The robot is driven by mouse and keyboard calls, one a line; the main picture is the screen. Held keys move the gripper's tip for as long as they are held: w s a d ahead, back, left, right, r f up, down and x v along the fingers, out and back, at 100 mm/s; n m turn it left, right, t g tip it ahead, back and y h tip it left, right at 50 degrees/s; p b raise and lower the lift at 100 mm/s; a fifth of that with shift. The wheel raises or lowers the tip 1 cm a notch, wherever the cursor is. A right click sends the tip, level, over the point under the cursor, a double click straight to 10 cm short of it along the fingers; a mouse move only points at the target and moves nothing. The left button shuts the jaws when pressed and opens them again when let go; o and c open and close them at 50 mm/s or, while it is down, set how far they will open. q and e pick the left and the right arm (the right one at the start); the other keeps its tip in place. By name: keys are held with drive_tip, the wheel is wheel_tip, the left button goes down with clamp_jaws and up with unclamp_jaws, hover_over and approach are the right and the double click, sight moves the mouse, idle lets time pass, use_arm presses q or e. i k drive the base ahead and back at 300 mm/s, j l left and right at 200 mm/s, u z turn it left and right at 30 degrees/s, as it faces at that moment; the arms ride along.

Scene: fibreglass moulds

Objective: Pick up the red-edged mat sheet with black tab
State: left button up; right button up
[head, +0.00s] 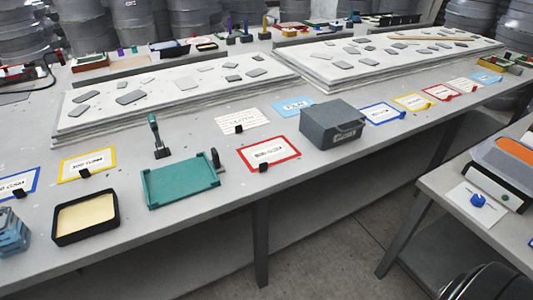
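A red-edged mat sheet (281,146) lies flat on the near part of the long grey table, right of the teal tray. It is white inside with dark printing, and a black tab (263,167) sits at its front edge. A second, smaller red-edged sheet (441,92) lies farther right along the table; its tab looks red. Neither of my grippers shows in the head view.
A teal tray (180,182) stands left of the near red-edged sheet, and a grey box (325,127) stands behind it to the right. A black-rimmed tray (113,216) and a yellow-edged sheet (87,163) lie farther left. White mould slabs (175,92) fill the table's middle.

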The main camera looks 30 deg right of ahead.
sight(260, 155)
drive_tip(key=i+j+z, duration=0.15)
drive_tip(key=i+z, duration=0.2)
drive_tip(key=i+j+z, duration=0.2)
drive_tip(key=z, duration=0.2)
drive_tip(key=i, duration=0.05)
